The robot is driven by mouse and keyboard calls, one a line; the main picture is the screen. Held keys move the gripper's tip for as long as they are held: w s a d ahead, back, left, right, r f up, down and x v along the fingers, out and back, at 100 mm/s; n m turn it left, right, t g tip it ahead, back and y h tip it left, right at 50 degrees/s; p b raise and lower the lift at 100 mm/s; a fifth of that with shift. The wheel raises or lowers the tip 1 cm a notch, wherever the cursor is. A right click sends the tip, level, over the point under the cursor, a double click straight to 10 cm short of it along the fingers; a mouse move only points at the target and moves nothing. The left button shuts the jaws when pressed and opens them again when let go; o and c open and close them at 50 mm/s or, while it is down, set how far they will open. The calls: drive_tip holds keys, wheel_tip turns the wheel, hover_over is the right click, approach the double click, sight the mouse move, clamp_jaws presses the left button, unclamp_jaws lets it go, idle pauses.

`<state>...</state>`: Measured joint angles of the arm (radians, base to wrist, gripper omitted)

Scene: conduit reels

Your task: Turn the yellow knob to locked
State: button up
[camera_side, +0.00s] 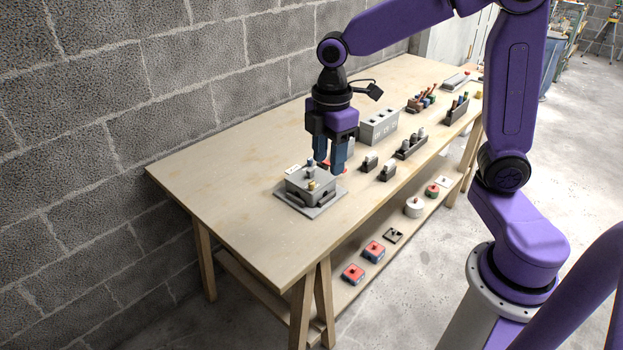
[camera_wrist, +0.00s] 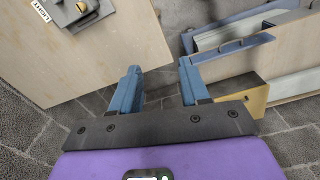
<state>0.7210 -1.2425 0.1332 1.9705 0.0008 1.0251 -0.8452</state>
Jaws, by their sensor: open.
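The yellow knob (camera_side: 311,185) sits on the near part of a grey box (camera_side: 325,190) on a flat grey base plate near the table's left end. A blue knob (camera_side: 311,162) stands at the back of the box. In the wrist view the yellow knob (camera_wrist: 82,6) is cut close to the top left edge. My gripper (camera_side: 330,166) points down above and slightly right of the box. In the wrist view its blue fingers (camera_wrist: 159,67) are apart with nothing between them. The knob's marked position is too small to read.
Grey holders (camera_side: 380,126) and several small parts stand on the table to the right. A lower shelf carries red-topped boxes (camera_side: 353,273) and round pieces. A block wall runs behind the table.

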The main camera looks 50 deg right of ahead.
drive_tip(key=w+d+n, duration=0.1)
drive_tip(key=w+d, duration=0.5)
drive_tip(key=w, duration=0.4)
drive_tip(key=n, duration=0.1)
approach(311, 182)
wheel_tip(311, 182, down, 9)
drive_tip(key=shift+a+r, duration=0.1)
drive_tip(key=shift+r, duration=0.05)
clamp_jaws()
